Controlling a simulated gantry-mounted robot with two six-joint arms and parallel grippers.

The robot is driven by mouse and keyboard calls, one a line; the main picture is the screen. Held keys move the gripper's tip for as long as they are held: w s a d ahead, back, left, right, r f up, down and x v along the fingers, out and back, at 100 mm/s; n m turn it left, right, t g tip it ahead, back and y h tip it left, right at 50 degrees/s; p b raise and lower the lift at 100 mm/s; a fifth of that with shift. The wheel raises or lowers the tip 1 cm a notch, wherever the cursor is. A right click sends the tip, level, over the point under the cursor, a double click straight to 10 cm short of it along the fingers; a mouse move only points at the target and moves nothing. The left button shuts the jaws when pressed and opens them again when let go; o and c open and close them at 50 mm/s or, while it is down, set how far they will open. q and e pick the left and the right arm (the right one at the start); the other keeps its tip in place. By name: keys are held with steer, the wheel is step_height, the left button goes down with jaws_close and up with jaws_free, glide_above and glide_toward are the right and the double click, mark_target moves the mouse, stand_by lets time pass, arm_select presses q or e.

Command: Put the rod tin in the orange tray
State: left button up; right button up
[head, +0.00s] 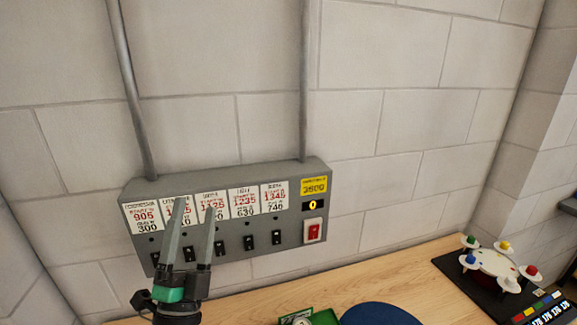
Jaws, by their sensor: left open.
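My left gripper (193,238) points upward in front of the grey switch panel on the wall. Its two fingers are apart, with nothing seen between them. At the bottom edge of the head view, a green object (325,318) with a round silvery part beside it is cut off by the frame. I cannot tell whether it is the rod tin. No orange tray shows in this view. My right gripper is not in view.
The grey panel (290,238) has several labels, a row of black switches and a red switch (314,231). A blue round thing (380,315) lies at the bottom edge. A black base with coloured knobs (500,275) stands right. The wooden bench (420,275) is bare between.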

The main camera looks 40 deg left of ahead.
arm_select(q)
steer(key=d+r+n+t+h, duration=0.5)
steer(key=d+r+t+h, duration=0.1)
steer(key=d+r+h, duration=1.2)
steer(key=w+d+r, duration=0.1)
steer(key=d, duration=0.1)
steer(key=shift+d+n, duration=0.3)
steer(key=shift+d, duration=0.1)
steer(key=shift+r, duration=0.15)
step_height(320, 180, up, 23)
steer(key=p, duration=2.3)
